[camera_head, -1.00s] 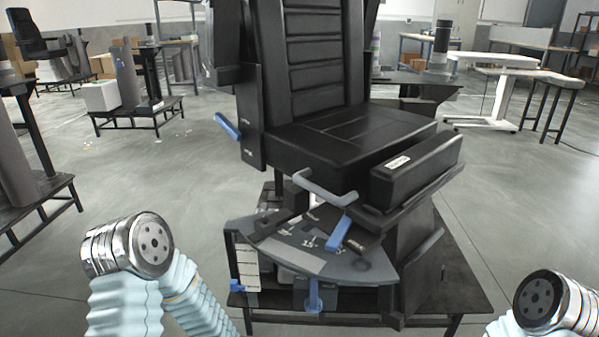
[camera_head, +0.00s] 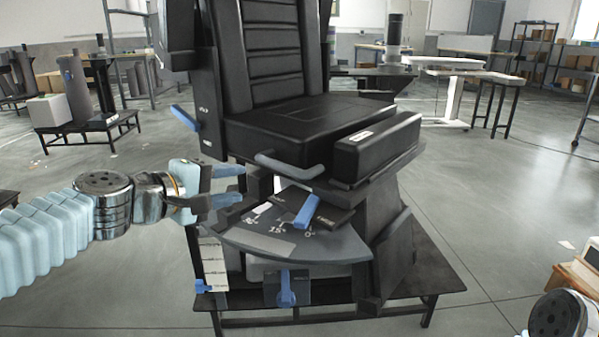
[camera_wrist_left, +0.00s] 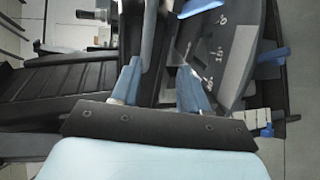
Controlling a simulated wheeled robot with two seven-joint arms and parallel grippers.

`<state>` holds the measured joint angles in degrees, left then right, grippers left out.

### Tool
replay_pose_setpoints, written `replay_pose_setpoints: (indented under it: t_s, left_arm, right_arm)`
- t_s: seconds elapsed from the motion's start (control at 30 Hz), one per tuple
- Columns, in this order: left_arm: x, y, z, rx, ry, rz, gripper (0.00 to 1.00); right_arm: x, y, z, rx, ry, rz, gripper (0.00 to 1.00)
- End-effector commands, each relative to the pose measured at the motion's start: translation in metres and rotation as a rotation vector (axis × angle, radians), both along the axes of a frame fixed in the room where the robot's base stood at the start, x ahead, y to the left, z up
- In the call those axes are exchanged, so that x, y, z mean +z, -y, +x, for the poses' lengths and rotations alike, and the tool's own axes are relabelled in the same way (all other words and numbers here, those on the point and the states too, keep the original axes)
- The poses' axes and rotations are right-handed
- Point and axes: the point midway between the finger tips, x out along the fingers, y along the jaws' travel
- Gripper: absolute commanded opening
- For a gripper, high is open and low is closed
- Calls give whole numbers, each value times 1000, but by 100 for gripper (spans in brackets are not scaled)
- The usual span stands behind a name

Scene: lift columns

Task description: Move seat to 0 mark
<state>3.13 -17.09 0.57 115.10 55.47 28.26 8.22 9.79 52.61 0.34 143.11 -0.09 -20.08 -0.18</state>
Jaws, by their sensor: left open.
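The black seat (camera_head: 280,125) with its tall backrest stands on a dark stand. A grey curved handle (camera_head: 290,166) sticks out under its front edge and shows in the left wrist view (camera_wrist_left: 149,35). Below is a grey scale plate (camera_head: 270,243) with 30°, 15° and 0° marks; the 0° mark (camera_wrist_left: 222,18) shows in the left wrist view. A blue pointer (camera_head: 306,212) lies over the plate near 0°; its exact reading is unclear. My left gripper (camera_head: 240,185) is open and empty, left of the handle. Its blue fingertips (camera_wrist_left: 160,72) point towards the handle. My right gripper is out of view.
A blue lever (camera_head: 185,117) sticks out at the seat's left side, and another blue lever (camera_head: 286,290) hangs below the plate. The stand's black table (camera_head: 420,275) extends to the right. Open floor (camera_head: 510,200) lies right. A wooden crate (camera_head: 585,275) is at the right edge.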

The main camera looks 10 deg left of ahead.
Motion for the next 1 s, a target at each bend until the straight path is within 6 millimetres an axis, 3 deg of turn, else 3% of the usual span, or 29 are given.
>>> replay_pose_setpoints:
  t_s: [0.07, 0.17, 0.7, 1.0]
  left_arm:
    - [13, -1, -7, -2, 30, -22, 44]
    - [16, 3, -2, -5, 36, -30, 44]
    - [-8, 55, 93, -5, 32, -29, 44]
    - [-11, 65, 110, -5, 33, -27, 44]
  right_arm:
    - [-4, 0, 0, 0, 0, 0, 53]
    - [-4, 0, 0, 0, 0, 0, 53]
    - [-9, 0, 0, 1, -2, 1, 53]
    - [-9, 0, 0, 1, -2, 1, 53]
